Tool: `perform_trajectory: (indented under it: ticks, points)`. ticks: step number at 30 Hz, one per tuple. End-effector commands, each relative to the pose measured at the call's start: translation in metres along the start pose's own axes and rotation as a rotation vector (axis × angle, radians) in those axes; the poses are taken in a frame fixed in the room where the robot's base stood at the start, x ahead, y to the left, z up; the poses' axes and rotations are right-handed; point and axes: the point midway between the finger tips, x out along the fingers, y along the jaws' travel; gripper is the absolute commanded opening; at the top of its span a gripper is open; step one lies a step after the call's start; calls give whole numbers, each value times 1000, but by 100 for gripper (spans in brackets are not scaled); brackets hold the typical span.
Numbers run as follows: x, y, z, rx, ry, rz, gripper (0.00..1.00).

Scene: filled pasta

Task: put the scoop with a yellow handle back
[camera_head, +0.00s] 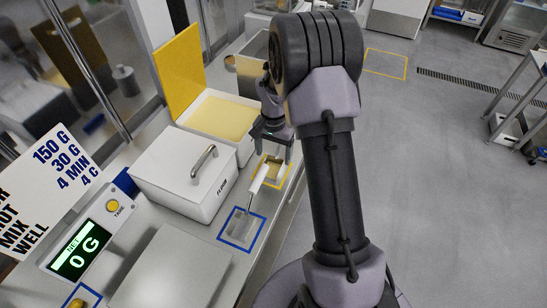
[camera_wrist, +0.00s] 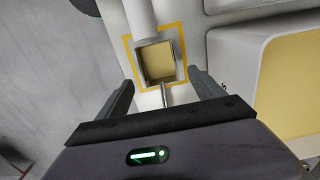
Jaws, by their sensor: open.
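A square metal scoop (camera_wrist: 158,63) with a yellowish inside lies within the yellow outline (camera_wrist: 182,39) in the wrist view. Its thin metal shank (camera_wrist: 165,96) runs between my fingers; its handle is hidden by my gripper, so I cannot see its colour. My gripper (camera_wrist: 163,92) is open, its fingers on either side of the shank. In the head view, my gripper (camera_head: 271,136) is just beyond the yellow outline (camera_head: 285,180). A second scoop (camera_head: 240,227) has its metal head in the blue outline (camera_head: 222,237) and a white handle (camera_head: 260,177) reaching toward the yellow one.
A closed white flour box (camera_head: 165,170) and an open box of yellow contents (camera_head: 222,117), its yellow lid (camera_head: 180,70) raised, stand left of the scoops. A scale display (camera_head: 80,252) reads 0 G. Open floor (camera_head: 450,190) lies to the right.

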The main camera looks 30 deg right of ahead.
Motion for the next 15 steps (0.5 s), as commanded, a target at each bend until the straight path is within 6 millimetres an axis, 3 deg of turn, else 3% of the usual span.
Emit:
perform_trajectory:
  ticks: [1, 6, 11, 13, 15]
  points:
    - [-20, -1, -1, 0, 4, -2, 78]
    - [-63, 0, -1, 0, 3, -2, 78]
    - [-85, 0, 0, -2, 3, -2, 78]
    - [-103, -3, 8, -19, 15, -16, 78]
    - [-139, -7, 29, -59, 45, -55, 78]
